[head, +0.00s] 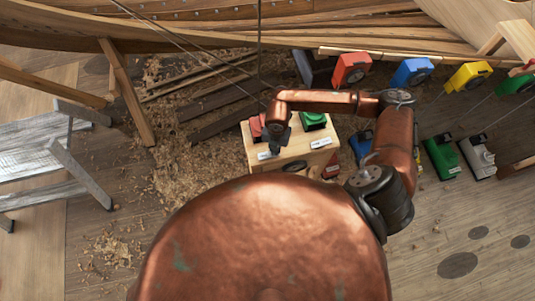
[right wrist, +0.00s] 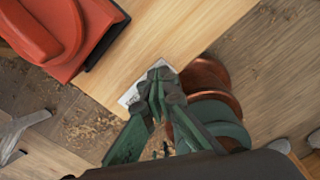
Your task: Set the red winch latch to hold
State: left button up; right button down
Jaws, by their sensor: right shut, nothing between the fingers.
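A red latch (head: 256,126) sits on the left of a pale wooden box top, partly hidden by my right arm in the head view. In the right wrist view the red latch (right wrist: 48,35) fills the upper left, with a rounded raised part on a flat base and a dark strip along one edge. My right gripper (head: 275,143) is over the box beside the red latch. In the right wrist view its green fingers (right wrist: 160,80) are together and empty, apart from the latch and in front of a white label (right wrist: 133,90). My left gripper is not in view.
A green latch (head: 313,120) sits on the right of the wooden box (head: 253,151). Red (head: 351,70), blue (head: 412,72) and yellow (head: 468,76) units line the hull. Copper-coloured round parts (right wrist: 210,85) show right of the fingers. A grey sawhorse (head: 82,170) stands left.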

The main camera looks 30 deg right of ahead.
jog(key=shift+f, duration=0.2)
jog(key=shift+r, duration=0.1)
jog(key=shift+r+p, duration=2.35)
jog(key=shift+r, duration=1.1)
